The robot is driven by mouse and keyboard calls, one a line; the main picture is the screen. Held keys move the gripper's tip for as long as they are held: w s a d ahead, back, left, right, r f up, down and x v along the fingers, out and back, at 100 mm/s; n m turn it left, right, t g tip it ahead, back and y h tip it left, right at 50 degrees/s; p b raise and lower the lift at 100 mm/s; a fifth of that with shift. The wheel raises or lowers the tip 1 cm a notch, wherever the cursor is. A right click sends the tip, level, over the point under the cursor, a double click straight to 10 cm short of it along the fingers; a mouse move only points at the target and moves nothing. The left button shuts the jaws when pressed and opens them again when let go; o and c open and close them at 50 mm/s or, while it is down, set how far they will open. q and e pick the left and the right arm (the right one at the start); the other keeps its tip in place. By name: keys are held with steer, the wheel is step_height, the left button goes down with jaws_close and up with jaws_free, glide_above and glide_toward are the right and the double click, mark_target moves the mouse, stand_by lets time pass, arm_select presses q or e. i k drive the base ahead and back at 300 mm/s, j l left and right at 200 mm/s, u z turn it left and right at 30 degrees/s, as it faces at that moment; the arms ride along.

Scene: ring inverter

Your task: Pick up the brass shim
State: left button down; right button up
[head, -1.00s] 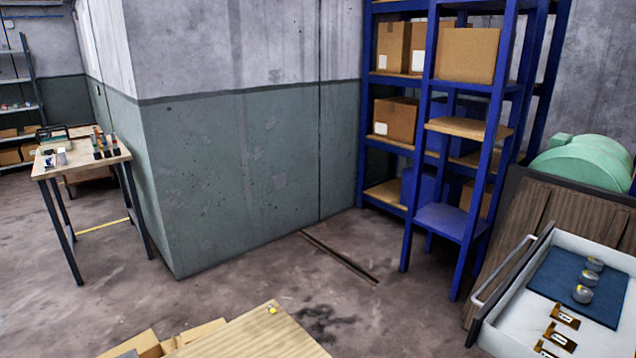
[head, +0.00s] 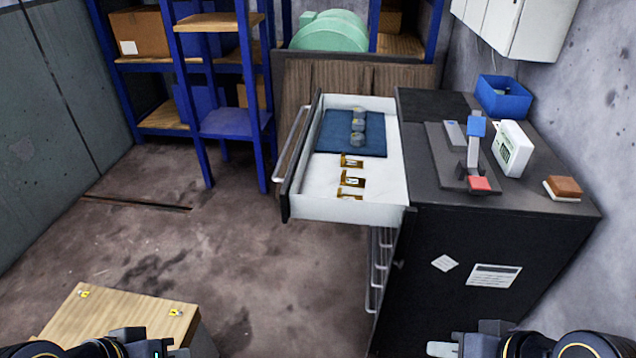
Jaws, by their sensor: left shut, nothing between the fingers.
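Three small brass pieces with pale slots lie in a row on the white floor of an open drawer (head: 376,208) in the head view. They are a far brass shim (head: 351,161), a middle brass shim (head: 351,180) and a near brass shim (head: 349,194). My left gripper (head: 158,349) is at the bottom edge, shut and empty, well away from the drawer. My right gripper (head: 445,349) is at the bottom edge, partly cut off, in front of the black cabinet. Whether it is open cannot be told.
Several grey round parts (head: 358,127) stand on a blue mat (head: 334,134) in the drawer. The black cabinet (head: 440,290) carries a small clamp stand (head: 474,155), a white meter (head: 513,148) and a blue bin (head: 503,98). A wooden box (head: 118,314) is at lower left. Open floor lies between.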

mark_target(339, 191)
steer(key=z, duration=0.3)
steer(key=i+l, duration=0.35)
steer(key=i+l+z, duration=0.1)
steer(key=i+l, duration=0.25)
steer(key=i, duration=0.2)
